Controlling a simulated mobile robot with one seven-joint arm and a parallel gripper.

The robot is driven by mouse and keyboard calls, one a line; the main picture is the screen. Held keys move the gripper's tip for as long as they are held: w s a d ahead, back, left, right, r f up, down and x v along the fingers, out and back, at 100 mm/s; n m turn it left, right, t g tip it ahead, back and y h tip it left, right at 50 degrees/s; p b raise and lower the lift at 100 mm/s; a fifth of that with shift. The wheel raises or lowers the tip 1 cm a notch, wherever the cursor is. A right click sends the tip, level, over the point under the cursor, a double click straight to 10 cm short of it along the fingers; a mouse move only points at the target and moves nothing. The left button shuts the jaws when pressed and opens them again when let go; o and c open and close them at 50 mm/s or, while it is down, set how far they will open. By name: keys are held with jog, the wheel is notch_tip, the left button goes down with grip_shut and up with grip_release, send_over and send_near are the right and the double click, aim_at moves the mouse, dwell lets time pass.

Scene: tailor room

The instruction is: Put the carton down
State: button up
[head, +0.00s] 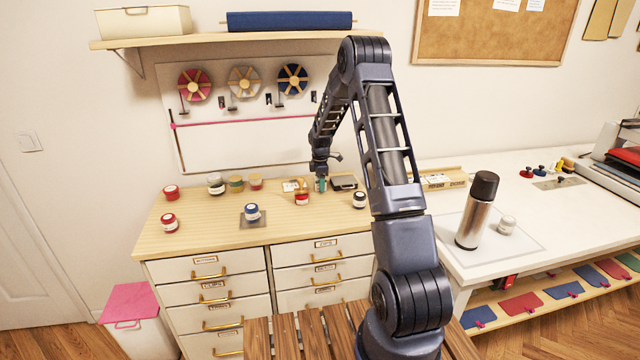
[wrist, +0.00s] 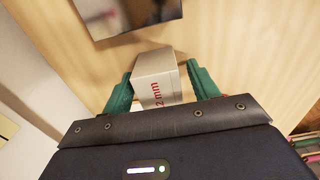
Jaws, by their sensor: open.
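The carton (wrist: 155,72) is a small pale grey box with red "2mm" lettering. In the wrist view it sits between the two green fingers of my gripper (wrist: 160,82). In the head view my gripper (head: 321,184) is low over the back of the wooden dresser top (head: 205,222), and the carton cannot be made out clearly there. A dark flat plate (wrist: 125,14) lies just beyond the carton; it also shows in the head view (head: 344,183).
A red-lidded jar (head: 301,198) stands close left of my gripper and a dark-lidded jar (head: 359,200) to its right. Several more jars stand on the left half, one (head: 252,212) on a grey square. A steel flask (head: 477,210) stands on the white table (head: 560,215).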

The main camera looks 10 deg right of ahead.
notch_tip(320, 180, up, 12)
jog(key=s+r+m+t, duration=0.1)
jog(key=s+r+m, duration=0.3)
jog(key=s+r, duration=0.7)
jog(key=s+d+r+m+t, duration=0.1)
jog(key=s+r+m, duration=0.45)
jog(key=s, duration=0.75)
jog(key=s+d+r+m+t, duration=0.1)
jog(key=s+r+m, duration=0.45)
jog(key=s, duration=0.75)
jog(key=s+f+m+t, duration=0.1)
jog(key=s+m, duration=0.2)
jog(key=s, duration=1)
jog(key=shift+s+d+f+t, duration=0.2)
jog(key=shift+d+f+t, duration=0.05)
jog(key=shift+t, duration=0.05)
